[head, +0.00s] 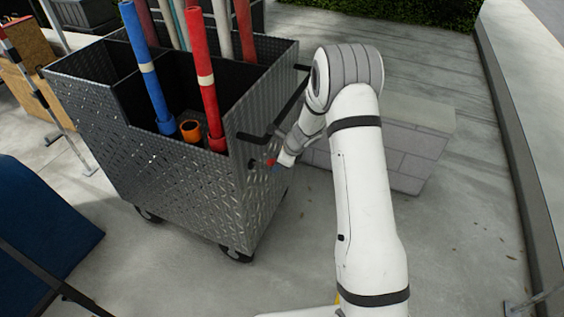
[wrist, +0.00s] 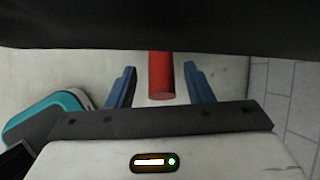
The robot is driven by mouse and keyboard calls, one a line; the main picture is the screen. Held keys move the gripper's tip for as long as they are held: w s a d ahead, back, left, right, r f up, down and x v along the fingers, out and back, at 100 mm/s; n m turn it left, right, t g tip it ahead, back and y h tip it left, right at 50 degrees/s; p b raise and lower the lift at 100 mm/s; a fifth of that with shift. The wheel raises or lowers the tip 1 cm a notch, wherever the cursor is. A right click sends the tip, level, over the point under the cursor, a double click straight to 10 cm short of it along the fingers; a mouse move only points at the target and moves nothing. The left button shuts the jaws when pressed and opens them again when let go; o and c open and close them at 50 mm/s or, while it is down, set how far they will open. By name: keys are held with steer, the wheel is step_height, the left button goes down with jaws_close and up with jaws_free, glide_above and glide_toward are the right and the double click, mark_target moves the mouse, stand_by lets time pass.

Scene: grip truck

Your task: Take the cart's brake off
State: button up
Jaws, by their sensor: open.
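The cart (head: 190,180) is a grey diamond-plate metal box on dark casters, left of my arm in the head view. A small red handle (head: 270,163) shows at its right end, below the black push bar (head: 252,137); it looks like the brake lever. My gripper (head: 277,164) is beside that handle, small and partly unclear in the head view. In the wrist view, my gripper (wrist: 160,78) has its blue fingers apart, with the red handle (wrist: 160,70) between them and a gap on both sides. The handle's upper end is hidden by a dark band.
Blue, red and pale rolls stand in the cart, with an orange roll (head: 190,130) lower down. A grey block-like bench (head: 410,155) stands behind my arm. A blue panel (head: 45,220) is at the left. A teal-edged object (wrist: 50,110) shows in the wrist view. Concrete floor in front is clear.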

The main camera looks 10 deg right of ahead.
steer(key=v, duration=0.7)
steer(key=shift+r+b, duration=0.25)
steer(key=shift+b, duration=0.05)
steer(key=shift+s, duration=0.1)
steer(key=s+r+n, duration=1.1)
steer(key=s+r, duration=0.3)
steer(key=r, duration=0.2)
steer(key=s+d+r+n+h, duration=0.2)
steer(key=s+n, duration=0.3)
steer(key=s, duration=0.5)
steer(key=s+d+r+n+h, duration=0.2)
steer(key=s+n, duration=0.4)
steer(key=s, duration=0.4)
steer(key=shift+d+r+g+h, duration=0.3)
steer(key=shift+d+r, duration=0.35)
steer(key=shift+r, duration=0.05)
